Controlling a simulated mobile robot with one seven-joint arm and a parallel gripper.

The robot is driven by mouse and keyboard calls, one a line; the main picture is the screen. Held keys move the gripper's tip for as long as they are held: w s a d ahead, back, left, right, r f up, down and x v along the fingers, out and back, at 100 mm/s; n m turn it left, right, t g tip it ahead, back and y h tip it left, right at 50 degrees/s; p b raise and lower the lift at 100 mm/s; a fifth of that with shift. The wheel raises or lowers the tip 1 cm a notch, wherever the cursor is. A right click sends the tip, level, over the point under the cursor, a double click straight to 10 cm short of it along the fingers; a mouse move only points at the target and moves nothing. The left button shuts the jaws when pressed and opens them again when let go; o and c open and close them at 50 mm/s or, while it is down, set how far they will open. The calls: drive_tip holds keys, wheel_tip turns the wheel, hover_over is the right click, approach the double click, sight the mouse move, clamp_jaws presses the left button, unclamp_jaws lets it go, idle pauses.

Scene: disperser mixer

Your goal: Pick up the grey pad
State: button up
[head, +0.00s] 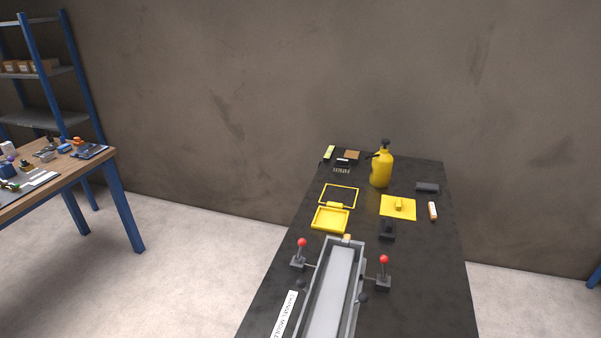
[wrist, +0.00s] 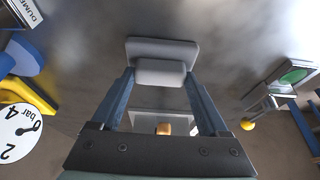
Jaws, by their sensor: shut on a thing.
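The grey pad (wrist: 162,48) shows in the wrist view, a wide flat rounded slab with a smaller grey block on its near side. My gripper (wrist: 160,78) has its two blue-grey fingers on either side of that smaller block and is shut on it. The wide slab lies beyond the fingertips. The blurred grey surface behind gives no clear sign of whether the pad touches anything. My gripper and this pad do not show in the head view.
In the wrist view, a white gauge (wrist: 18,133) and blue and yellow parts stand at left, and a green-faced device (wrist: 294,76) at right. The head view shows a black table (head: 420,300) with a yellow sprayer (head: 381,168), yellow frames and a long metal trough (head: 333,290).

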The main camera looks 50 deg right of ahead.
drive_tip(key=shift+r, duration=0.1)
wheel_tip(320, 180, up, 10)
idle(0.7)
